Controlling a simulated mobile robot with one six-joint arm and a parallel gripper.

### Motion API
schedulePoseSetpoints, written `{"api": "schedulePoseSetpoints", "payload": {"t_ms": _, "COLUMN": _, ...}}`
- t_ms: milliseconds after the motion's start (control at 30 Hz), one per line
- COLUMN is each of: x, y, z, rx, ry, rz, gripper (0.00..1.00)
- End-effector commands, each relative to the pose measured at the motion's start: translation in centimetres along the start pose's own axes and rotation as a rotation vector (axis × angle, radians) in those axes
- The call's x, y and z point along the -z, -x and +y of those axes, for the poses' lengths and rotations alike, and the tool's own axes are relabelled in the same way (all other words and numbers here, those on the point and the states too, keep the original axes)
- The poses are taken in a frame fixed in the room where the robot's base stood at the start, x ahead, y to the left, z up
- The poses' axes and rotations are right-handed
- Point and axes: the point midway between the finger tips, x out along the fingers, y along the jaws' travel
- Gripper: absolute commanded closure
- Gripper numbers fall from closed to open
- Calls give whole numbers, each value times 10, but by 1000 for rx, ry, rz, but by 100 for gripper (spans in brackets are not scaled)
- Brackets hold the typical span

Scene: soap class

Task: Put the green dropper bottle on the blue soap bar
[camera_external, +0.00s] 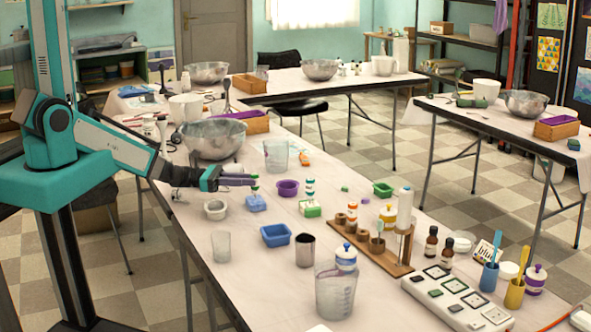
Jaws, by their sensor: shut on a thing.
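My gripper (246,181) is at the end of the arm reaching in from the left, over the near table. It is shut on the small green dropper bottle (254,187), which is upright and partly hidden by the fingers. The blue soap bar (256,203) lies on the table directly below the bottle. The bottle's bottom is at or just above the bar's top; I cannot tell whether they touch. To the right, another dropper bottle (310,187) with coloured bands stands at a green and white soap bar (310,209).
A purple bowl (288,188) and a clear beaker (276,157) stand close to the gripper. A wooden rack (372,255) and several bottles crowd the right. A metal bowl (213,140) stands behind the arm.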

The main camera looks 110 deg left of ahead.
Motion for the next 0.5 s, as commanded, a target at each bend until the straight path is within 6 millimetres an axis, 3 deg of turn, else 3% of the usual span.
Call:
{"api": "schedulePoseSetpoints", "payload": {"t_ms": 367, "x": 4, "y": 0, "z": 0, "rx": 0, "ry": 0, "rz": 0, "gripper": 100}}
{"api": "schedulePoseSetpoints", "payload": {"t_ms": 400, "x": 3, "y": 0, "z": 0, "rx": 0, "ry": 0, "rz": 0, "gripper": 75}}
{"api": "schedulePoseSetpoints", "payload": {"t_ms": 500, "x": 3, "y": 0, "z": 0, "rx": 0, "ry": 0, "rz": 0, "gripper": 60}}
